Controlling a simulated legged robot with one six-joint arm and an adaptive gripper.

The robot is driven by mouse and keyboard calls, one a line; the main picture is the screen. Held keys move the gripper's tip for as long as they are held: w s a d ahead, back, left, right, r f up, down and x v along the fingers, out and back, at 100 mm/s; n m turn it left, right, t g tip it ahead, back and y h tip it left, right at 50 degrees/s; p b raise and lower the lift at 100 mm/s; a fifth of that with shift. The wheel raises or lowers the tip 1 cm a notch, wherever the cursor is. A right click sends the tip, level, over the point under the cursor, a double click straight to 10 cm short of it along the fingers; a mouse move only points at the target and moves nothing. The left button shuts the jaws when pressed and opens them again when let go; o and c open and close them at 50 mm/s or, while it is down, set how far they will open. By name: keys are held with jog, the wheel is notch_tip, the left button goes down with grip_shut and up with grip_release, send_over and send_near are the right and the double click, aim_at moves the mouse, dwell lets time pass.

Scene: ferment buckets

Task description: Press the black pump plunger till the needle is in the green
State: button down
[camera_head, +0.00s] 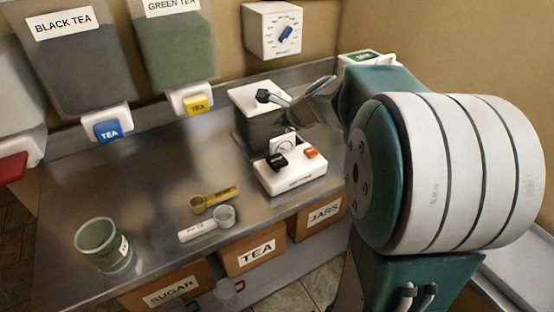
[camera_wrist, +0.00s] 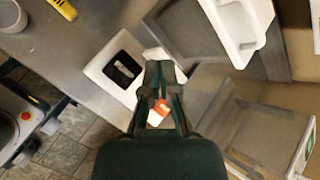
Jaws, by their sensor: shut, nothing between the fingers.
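The pump unit (camera_head: 290,178) is a low white box on the steel counter. Its black plunger (camera_head: 277,161) stands at the left of the top, and an orange part (camera_head: 311,152) at the right. A small white dial (camera_head: 284,145) stands behind them; its needle and green zone are too small to read. My gripper (camera_head: 266,97) is shut and empty, higher in the picture than the unit, in front of a white-rimmed tub. In the wrist view my gripper (camera_wrist: 160,68) is shut, with the white unit behind it. The orange part (camera_wrist: 162,106) shows between its finger links.
The white-rimmed grey tub (camera_head: 258,132) stands behind the pump unit. Two scoops, yellow (camera_head: 214,199) and white (camera_head: 207,225), and a glass jar (camera_head: 104,246) lie to the left. Tea dispensers (camera_head: 76,62) line the wall. A dial box (camera_head: 273,30) hangs above.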

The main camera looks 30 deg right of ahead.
aim_at(280, 161)
jog(key=shift+f, duration=4.3)
jog(key=shift+f, duration=0.3)
jog(key=shift+s+f, duration=0.1)
jog(key=shift+f, duration=1.5)
jog(key=shift+r, duration=2.05)
jog(key=shift+r, duration=2.5)
